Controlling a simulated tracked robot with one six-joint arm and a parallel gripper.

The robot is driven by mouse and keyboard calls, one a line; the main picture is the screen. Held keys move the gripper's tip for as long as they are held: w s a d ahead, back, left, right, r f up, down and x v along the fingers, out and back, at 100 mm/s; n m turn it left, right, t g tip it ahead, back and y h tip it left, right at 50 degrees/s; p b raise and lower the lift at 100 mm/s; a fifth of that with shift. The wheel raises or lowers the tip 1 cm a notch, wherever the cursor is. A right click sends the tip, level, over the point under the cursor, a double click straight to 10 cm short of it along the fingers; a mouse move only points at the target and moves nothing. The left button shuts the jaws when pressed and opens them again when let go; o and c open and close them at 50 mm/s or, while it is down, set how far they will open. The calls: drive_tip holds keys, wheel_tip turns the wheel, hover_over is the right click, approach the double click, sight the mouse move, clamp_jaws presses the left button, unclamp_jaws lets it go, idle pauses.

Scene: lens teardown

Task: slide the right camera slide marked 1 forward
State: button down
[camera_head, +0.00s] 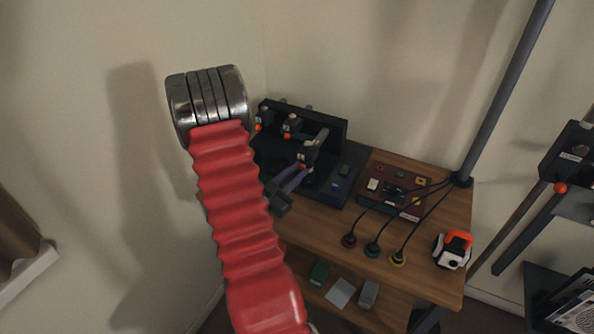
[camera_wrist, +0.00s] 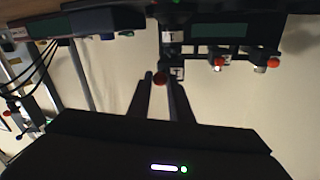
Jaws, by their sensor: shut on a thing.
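The right camera slide (camera_head: 310,150) is a dark block with an orange knob, nearest of the slides on the black rig (camera_head: 330,129). In the wrist view, which looks upside down, its red-orange knob (camera_wrist: 160,79) sits between the fingertips. My gripper (camera_head: 299,171) is shut on this knob, reaching in from the lower left. It also shows in the wrist view (camera_wrist: 160,84). The slide's pale label (camera_wrist: 177,73) is too small to read. Two other slides (camera_head: 290,124) (camera_head: 262,118) with orange knobs stand to the left.
The rig stands on a wooden desk (camera_head: 325,222) against the walls. A dark red panel (camera_head: 382,205) with cables lies to its right. A white and orange device (camera_head: 452,250) sits at the desk's right edge. A grey pole (camera_head: 505,90) rises behind.

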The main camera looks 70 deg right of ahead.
drive_tip(key=shift+w+a, duration=0.1)
drive_tip(key=shift+w, duration=0.05)
drive_tip(key=c, duration=1.8)
unclamp_jaws()
drive_tip(key=shift+c, duration=0.2)
drive_tip(key=shift+o, duration=1.1)
drive_tip(key=v, duration=1.3)
drive_tip(key=shift+a, duration=0.45)
